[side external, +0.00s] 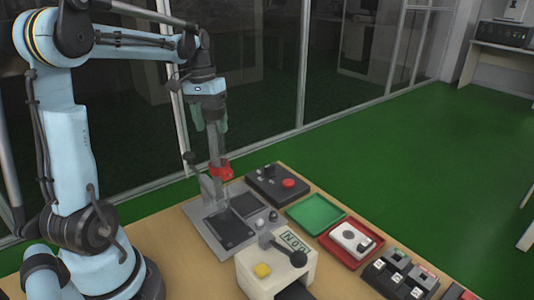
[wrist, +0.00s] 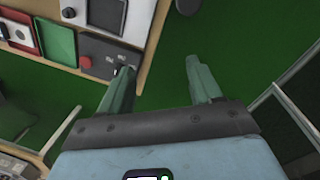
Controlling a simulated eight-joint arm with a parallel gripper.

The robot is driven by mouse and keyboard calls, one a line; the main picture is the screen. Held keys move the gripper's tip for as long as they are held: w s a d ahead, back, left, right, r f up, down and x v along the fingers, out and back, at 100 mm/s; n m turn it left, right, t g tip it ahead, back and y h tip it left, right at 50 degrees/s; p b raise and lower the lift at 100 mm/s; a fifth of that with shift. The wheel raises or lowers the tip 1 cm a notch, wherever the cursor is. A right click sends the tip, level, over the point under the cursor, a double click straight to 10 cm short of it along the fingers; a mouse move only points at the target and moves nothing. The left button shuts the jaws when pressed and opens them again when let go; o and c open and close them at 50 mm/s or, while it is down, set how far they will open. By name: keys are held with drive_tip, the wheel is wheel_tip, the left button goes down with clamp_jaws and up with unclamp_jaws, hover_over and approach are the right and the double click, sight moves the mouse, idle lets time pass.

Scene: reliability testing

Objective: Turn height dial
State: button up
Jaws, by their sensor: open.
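A red dial (side external: 221,172) sits on an upright grey post (side external: 215,148) of a grey test stand (side external: 222,222) on the table in the side view. I take this to be the height dial. My gripper (side external: 210,122) is above the dial, close to the top of the post; I cannot tell if it touches the post. In the wrist view my gripper (wrist: 158,72) has its two greenish fingers spread with nothing between them. A small dark part with a reddish tint (wrist: 188,6) is cut off at the top edge there; I cannot tell if it is the dial.
Beside the stand are a black box with a red button (side external: 288,183), a green tray (side external: 316,213) and a red tray (side external: 326,240). A white box with a black-knobbed lever (side external: 298,258) stands in front. Black blocks (side external: 380,278) lie at the right. Glass panels stand behind.

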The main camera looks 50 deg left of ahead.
sight(270, 165)
drive_tip(key=shift+w+d+f+n+h, duration=1.05)
drive_tip(key=shift+w+d+n+h, duration=0.85)
drive_tip(key=shift+w+n, duration=4.25)
drive_tip(key=shift+y, duration=0.4)
drive_tip(key=x, duration=1.1)
drive_tip(key=shift+s+d+f, duration=0.1)
drive_tip(key=shift+d, duration=0.3)
drive_tip(key=shift+c, duration=0.5)
drive_tip(key=c, duration=0.9)
